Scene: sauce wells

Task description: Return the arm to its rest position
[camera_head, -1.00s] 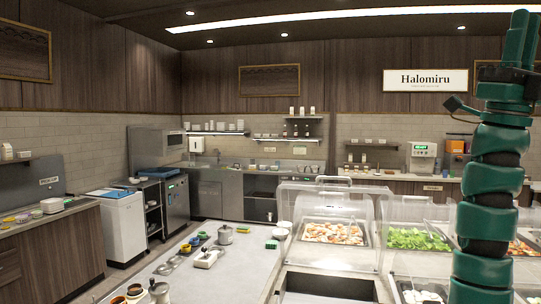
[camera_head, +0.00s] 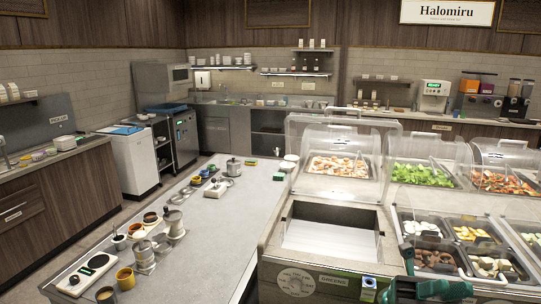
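Part of my green and black arm (camera_head: 432,289) shows low at the bottom right edge, in front of the serving counter. It is cut off by the frame's lower edge. I cannot make out my fingertips, or whether the gripper is open or shut. No object shows held in the visible part.
The serving counter (camera_head: 318,284) with an open well and clear covers (camera_head: 343,150) stands close to the arm. Food pans fill its right side. A grey worktop (camera_head: 215,240) to the left holds pots, cups and a scale (camera_head: 87,274). Open floor lies further left.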

